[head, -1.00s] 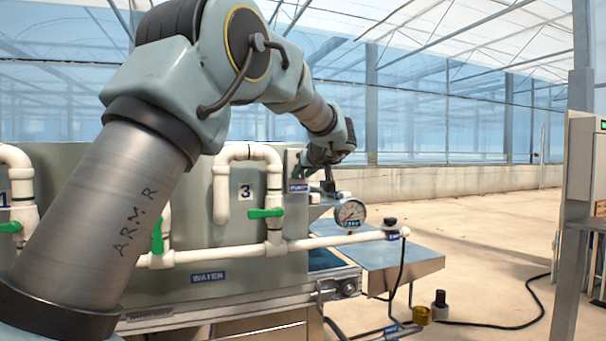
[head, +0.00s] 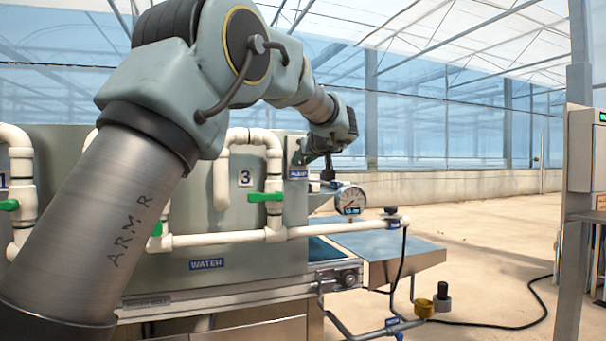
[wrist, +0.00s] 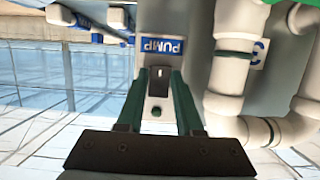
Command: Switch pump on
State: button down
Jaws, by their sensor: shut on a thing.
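The pump switch (wrist: 160,76) is a small rocker with a dark part on a pale plate. It sits beside the blue PUMP label (wrist: 160,48), which reads upside down in the wrist view. My gripper (wrist: 158,82) has its green fingers on either side of the switch plate, shut on the switch. A small green round part (wrist: 156,112) shows on the plate between the fingers. In the head view the PUMP label (head: 298,174) is on the right end of the grey panel, with my gripper (head: 307,158) just above it. The switch itself is too small to make out there.
White pipes (wrist: 226,75) run close beside my gripper. In the head view, a pressure gauge (head: 350,201) and a horizontal white pipe (head: 330,229) stand right of and below the panel. A metal side table (head: 375,250) is at right, with open floor beyond.

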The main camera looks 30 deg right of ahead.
jog(key=shift+f+t+b, duration=0.5)
jog(key=shift+t+b, duration=0.3)
jog(key=shift+b, duration=2.9)
jog(key=shift+r+b, duration=0.25)
jog(key=shift+b, duration=0.45)
jog(key=c, duration=0.6)
grip_release()
jog(key=shift+o, duration=0.2)
jog(key=s+a+r+b, duration=0.1)
jog(key=s+b, duration=0.1)
jog(key=s, duration=0.8)
jog(key=shift+s+a+r, duration=0.15)
jog(key=shift+s+r, duration=0.05)
jog(key=shift+s, duration=0.1)
